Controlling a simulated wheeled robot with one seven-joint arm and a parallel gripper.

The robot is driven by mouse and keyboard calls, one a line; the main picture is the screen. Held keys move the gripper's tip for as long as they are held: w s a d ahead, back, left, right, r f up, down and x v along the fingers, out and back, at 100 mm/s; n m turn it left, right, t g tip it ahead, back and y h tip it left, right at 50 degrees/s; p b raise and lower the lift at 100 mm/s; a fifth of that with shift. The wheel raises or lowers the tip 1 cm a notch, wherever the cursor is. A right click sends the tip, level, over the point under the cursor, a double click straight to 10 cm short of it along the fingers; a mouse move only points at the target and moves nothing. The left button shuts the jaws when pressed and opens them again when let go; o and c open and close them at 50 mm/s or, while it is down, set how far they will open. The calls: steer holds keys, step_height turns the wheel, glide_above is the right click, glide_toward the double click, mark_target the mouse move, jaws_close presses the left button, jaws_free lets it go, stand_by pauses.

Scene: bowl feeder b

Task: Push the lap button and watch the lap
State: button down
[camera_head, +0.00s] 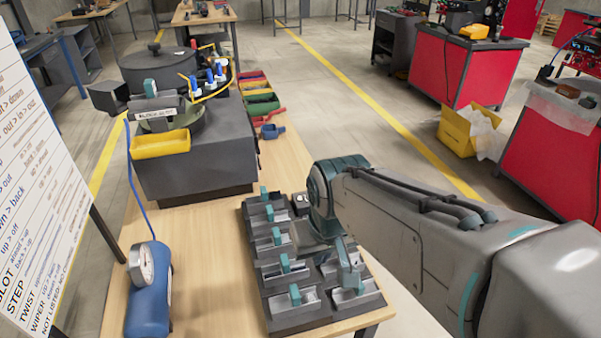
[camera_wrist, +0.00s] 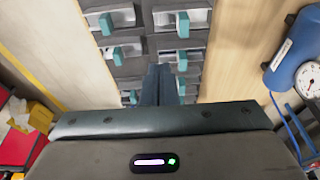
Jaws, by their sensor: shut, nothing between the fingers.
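My gripper shows in the wrist view (camera_wrist: 162,85), with its two dark fingers pressed together and nothing between them. It points down over the grey switch panel (camera_head: 268,277), between its two columns of teal levers. In the head view my arm covers part of the panel's right column. The panel also shows in the wrist view, with a lever (camera_wrist: 183,24) beyond the fingertips. I cannot make out which part is a lap button. Whether the fingertips touch the panel is not clear. A bowl feeder (camera_head: 158,65) stands on a dark base behind the panel.
A blue device with a round dial (camera_head: 148,290) stands at the table's front left. A yellow bin (camera_head: 160,144) is on the feeder's front. Small coloured bins (camera_head: 262,103) line the table's right edge. A lettered board (camera_head: 35,190) stands at left. Bare wood (camera_head: 205,245) lies left of the panel.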

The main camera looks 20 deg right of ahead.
steer(key=w+d+r+n+g+h+p, duration=0.1)
steer(key=w+d+p, duration=0.15)
steer(key=w, duration=0.45)
steer(key=w+d+n+g+p, duration=0.1)
steer(key=w+d+p, duration=0.15)
steer(key=w, duration=0.45)
steer(key=w+d+f+n+h+p, duration=0.2)
steer(key=w, duration=0.5)
steer(key=w+d+f+n+h+p, duration=0.2)
steer(key=w+f+n+h+p, duration=0.1)
steer(key=w, duration=0.5)
steer(key=w+d+f+n+h+p, duration=0.3)
steer(key=w, duration=0.4)
steer(key=shift+w+f, duration=0.25)
steer(key=shift+w, duration=0.05)
steer(key=shift+d+f, duration=0.1)
steer(key=shift+f, duration=0.1)
steer(key=shift+f+b, duration=2.25)
steer(key=shift+f, duration=2)
steer(key=shift+f+b, duration=0.4)
